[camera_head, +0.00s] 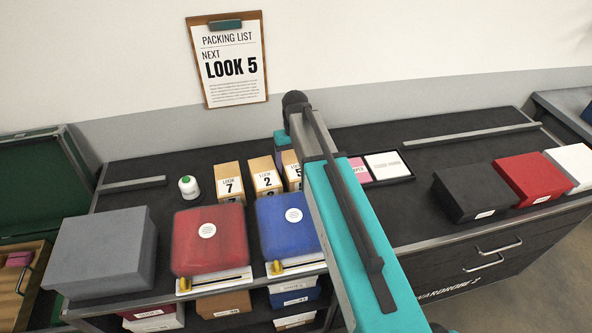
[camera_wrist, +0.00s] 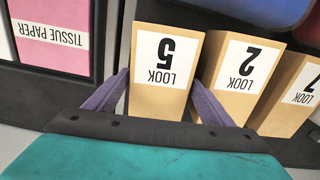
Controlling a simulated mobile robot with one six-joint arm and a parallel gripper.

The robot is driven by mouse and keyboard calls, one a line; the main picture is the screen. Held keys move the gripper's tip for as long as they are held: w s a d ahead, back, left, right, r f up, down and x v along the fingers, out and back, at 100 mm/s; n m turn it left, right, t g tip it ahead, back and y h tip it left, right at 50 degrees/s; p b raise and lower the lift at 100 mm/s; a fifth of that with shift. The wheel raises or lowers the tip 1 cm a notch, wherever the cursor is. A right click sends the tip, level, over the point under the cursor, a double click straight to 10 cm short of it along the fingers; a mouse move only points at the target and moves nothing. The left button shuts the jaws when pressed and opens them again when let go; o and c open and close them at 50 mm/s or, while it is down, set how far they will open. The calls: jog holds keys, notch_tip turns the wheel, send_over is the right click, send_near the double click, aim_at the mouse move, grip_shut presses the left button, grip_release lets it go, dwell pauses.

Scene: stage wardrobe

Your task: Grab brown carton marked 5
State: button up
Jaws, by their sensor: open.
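The brown carton marked LOOK 5 (camera_wrist: 158,88) stands upright in the wrist view, its label upside down there. In the head view the same carton (camera_head: 292,172) is partly hidden behind my arm. My gripper (camera_wrist: 156,95) is open, with one purple finger on each side of this carton. The right finger lies in the narrow gap between it and the carton marked LOOK 2 (camera_wrist: 236,75). I cannot tell whether either finger touches the carton. The gripper is mostly hidden behind my arm in the head view.
The carton marked LOOK 7 (camera_head: 229,184) stands left of LOOK 2. A pink tissue paper box (camera_wrist: 55,38) lies beyond the left finger. A red case (camera_head: 209,245) and a blue case (camera_head: 284,222) sit in front. A packing list (camera_head: 231,62) reading LOOK 5 hangs behind.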

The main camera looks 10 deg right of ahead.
aim_at(295, 163)
jog(key=shift+c, duration=0.5)
jog(key=c, duration=0.9)
jog(key=shift+r, duration=0.1)
jog(key=shift+r+b, duration=1.5)
jog(key=shift+r, duration=3.4)
